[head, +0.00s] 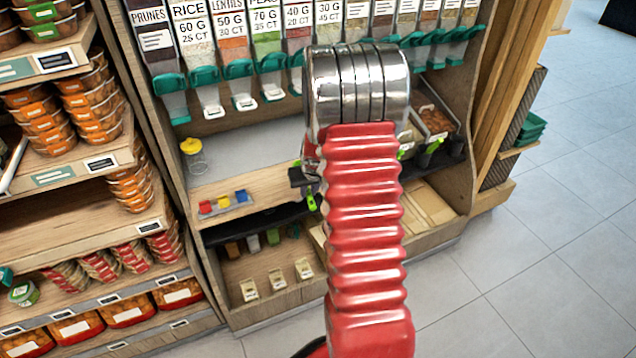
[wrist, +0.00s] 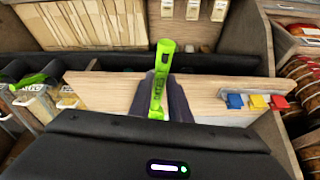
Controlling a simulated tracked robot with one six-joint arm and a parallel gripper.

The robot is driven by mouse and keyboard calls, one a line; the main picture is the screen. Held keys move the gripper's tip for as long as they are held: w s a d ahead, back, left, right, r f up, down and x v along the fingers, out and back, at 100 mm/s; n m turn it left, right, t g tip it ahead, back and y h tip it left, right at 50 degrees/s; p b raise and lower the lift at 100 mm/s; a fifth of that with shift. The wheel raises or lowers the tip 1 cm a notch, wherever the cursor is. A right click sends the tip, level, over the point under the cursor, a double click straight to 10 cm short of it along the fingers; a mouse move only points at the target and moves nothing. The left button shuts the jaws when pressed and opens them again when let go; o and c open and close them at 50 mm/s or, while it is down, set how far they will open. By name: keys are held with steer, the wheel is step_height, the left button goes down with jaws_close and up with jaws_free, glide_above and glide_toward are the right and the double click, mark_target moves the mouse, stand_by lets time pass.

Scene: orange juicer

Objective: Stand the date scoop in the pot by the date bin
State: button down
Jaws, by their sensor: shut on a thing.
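A bright green handle, which looks like the date scoop (wrist: 160,80), shows upright in the wrist view. It also shows just under my gripper (head: 303,180) in the head view (head: 311,200). My gripper (wrist: 163,100) is shut on it; its dark body fills the bottom of the wrist view. The scoop's bowl cannot be made out. A clear bin with brown contents (head: 452,128), which looks like the date bin, stands at the right end of the counter, right of my arm.
Other bins with green-handled scoops (head: 434,146) stand right of my arm. A yellow-topped jar (head: 194,158) and a tray of red, yellow and blue blocks (head: 224,204) are on the left. Dispensers with teal spouts (head: 239,69) hang above. The grey counter left of my arm is mostly clear.

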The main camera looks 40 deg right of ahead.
steer(key=a+f+n+y, duration=0.1)
steer(key=a+f+n, duration=0.1)
steer(key=a, duration=1.4)
steer(key=a+f+n+y, duration=0.1)
steer(key=a+f+n, duration=0.1)
steer(key=a, duration=1.4)
steer(key=shift+s+n, duration=0.4)
steer(key=shift+n, duration=0.1)
